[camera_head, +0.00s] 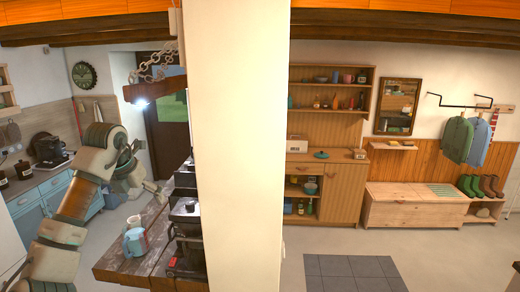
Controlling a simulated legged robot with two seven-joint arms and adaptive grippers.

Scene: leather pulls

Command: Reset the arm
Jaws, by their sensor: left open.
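My left arm (75,200) comes in from the lower left and bends at a raised elbow. Its left gripper (150,168) is open and looks empty, above the far left side of a dark wooden table (125,262). The gripper is small in the view, so its fingers are hard to make out. A light blue jug (135,241) stands on the table, nearer than the gripper and apart from it. My right gripper is not in view.
A wide white pillar (238,150) hides the middle and part of the table. Dark appliances (186,222) stand on the table beside it. A blue counter (55,195) is behind my arm. At right are a wooden cabinet (345,190), a bench (415,207) and open floor.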

